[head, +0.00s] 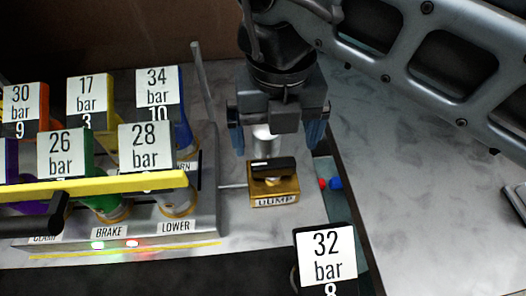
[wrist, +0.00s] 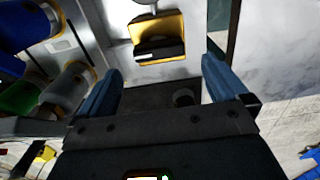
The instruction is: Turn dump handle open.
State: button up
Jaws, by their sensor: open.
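The dump valve is a brass-yellow block (head: 274,190) labelled DUMP, with a black handle (head: 273,164) on top that lies roughly left to right. A silver cylinder stands just behind it. In the wrist view the handle (wrist: 160,50) shows on the yellow block, beyond the fingertips and between their lines. My gripper (head: 277,135) is open and empty, with blue fingers pointing down. It is above and behind the handle in the head view, apart from it. The gap between the fingers is wider than the block.
Left of the valve stands a panel of tagged coloured levers (head: 145,145) with a yellow bar (head: 95,187) across its front. A black item tagged 32 bar (head: 326,257) stands front right. A red and a blue knob (head: 335,183) sit right of the valve.

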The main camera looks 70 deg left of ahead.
aim_at(273, 162)
jog(key=shift+s+f+p, duration=0.1)
jog(key=shift+f+p, duration=0.45)
jog(key=shift+f, duration=3)
jog(key=c, duration=0.8)
jog(key=shift+f+n+b, duration=0.1)
jog(key=shift+n+b, duration=0.2)
jog(key=shift+b, duration=0.25)
jog(key=shift+c, duration=0.2)
jog(key=n+b, duration=0.3)
jog(key=shift+f+b, duration=0.1)
jog(key=shift+b, duration=0.25)
jog(key=n+b, duration=0.5)
jog(key=shift+b, duration=0.4)
jog(key=n+b, duration=0.3)
jog(key=n, duration=0.1)
jog(key=shift+n, duration=0.4)
jog(key=n+b, duration=0.1)
jog(key=n, duration=0.1)
jog(key=n+b, duration=0.1)
jog(key=n, duration=0.1)
jog(key=shift+r+b, duration=0.25)
jog(key=shift+b, duration=0.1)
jog(key=shift+n, duration=0.4)
